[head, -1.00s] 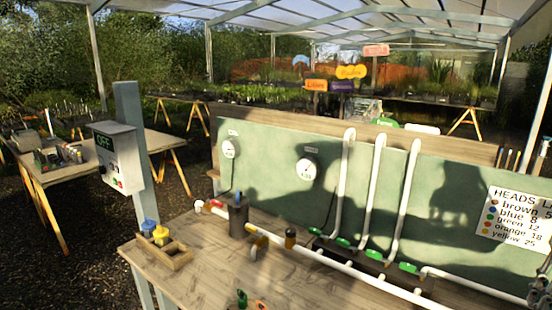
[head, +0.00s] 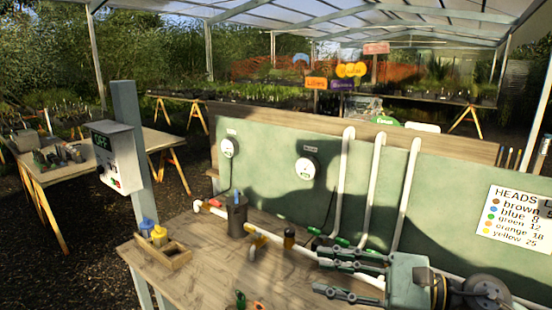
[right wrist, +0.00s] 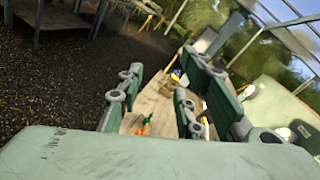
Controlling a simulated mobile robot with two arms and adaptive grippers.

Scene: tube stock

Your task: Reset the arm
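My right gripper (head: 322,272) reaches in from the right over the wooden bench (head: 205,270), in front of the white pipes. Its green and grey fingers are spread apart with nothing between them. In the right wrist view the same fingers (right wrist: 158,95) stand apart, with the bench showing between and beyond them. Part of the white pipe run is hidden behind this gripper. My left gripper is not in view.
A dark cup (head: 237,218), a wooden box (head: 175,258) by blue and yellow heads, and a control box (head: 118,158) on a post stand to the left. White upright pipes (head: 343,180) line the green back panel. The bench's front left is mostly clear.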

